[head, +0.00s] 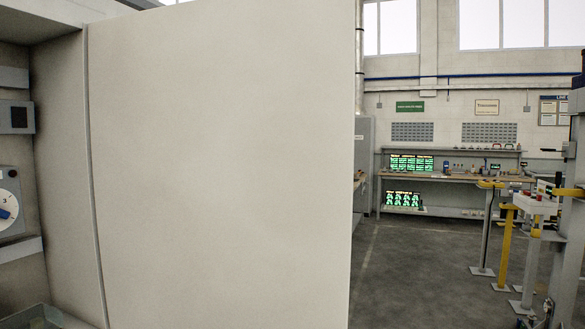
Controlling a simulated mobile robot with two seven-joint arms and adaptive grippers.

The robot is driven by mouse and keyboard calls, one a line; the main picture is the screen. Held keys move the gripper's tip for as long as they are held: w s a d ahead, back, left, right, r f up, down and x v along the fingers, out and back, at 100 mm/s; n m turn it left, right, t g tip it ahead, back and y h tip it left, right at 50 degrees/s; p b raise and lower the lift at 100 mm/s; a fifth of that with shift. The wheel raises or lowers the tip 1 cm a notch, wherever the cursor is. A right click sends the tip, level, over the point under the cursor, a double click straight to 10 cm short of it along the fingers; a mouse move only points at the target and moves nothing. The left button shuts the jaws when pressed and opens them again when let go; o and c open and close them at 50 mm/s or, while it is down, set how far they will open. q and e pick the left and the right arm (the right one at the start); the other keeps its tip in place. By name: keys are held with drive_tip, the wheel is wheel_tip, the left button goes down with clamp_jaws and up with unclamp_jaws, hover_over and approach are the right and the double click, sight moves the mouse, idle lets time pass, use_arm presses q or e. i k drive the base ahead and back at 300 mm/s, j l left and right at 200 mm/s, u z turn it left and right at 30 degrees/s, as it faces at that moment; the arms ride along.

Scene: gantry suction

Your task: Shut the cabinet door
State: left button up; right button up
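The cabinet door (225,170) is a large, plain beige panel that fills the middle of the head view. It stands open, with its left edge along a thin grey seam at the cabinet's side wall (62,150). Its free edge is on the right, at the border with the hall behind. The cabinet's inside shows at the far left, with a dial with a blue knob (8,212) and grey fittings on it. The door's top and bottom edges are partly out of view. Neither of my grippers shows in this view.
Right of the door is open grey floor (410,270). A workbench (450,180) with green-lit bins stands at the back wall. Yellow-topped posts (505,245) and grey machinery (570,200) stand at the right. A grey cabinet (362,165) is partly hidden behind the door.

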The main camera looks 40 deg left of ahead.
sight(222, 132)
drive_tip(key=i+l+u, duration=0.1)
drive_tip(key=i, duration=0.4)
drive_tip(key=i+l+u, duration=0.1)
drive_tip(key=i+l, duration=0.15)
drive_tip(key=i, duration=0.25)
drive_tip(key=i+l+u, duration=0.1)
drive_tip(key=i, duration=0.4)
drive_tip(key=i+u, duration=0.15)
drive_tip(key=u, duration=0.25)
drive_tip(key=i+l+u, duration=0.1)
drive_tip(key=u, duration=0.3)
drive_tip(key=i+l+u, duration=0.1)
drive_tip(key=u, duration=0.3)
drive_tip(key=i+l+u, duration=0.1)
drive_tip(key=u, duration=0.3)
drive_tip(key=i+l+u, duration=0.1)
drive_tip(key=u, duration=0.3)
drive_tip(key=i+l+u, duration=0.15)
drive_tip(key=u, duration=0.25)
drive_tip(key=i+l+u, duration=0.15)
drive_tip(key=u, duration=0.25)
drive_tip(key=i+l+u, duration=0.15)
drive_tip(key=u, duration=0.3)
drive_tip(key=l+u, duration=0.4)
drive_tip(key=i, duration=0.05)
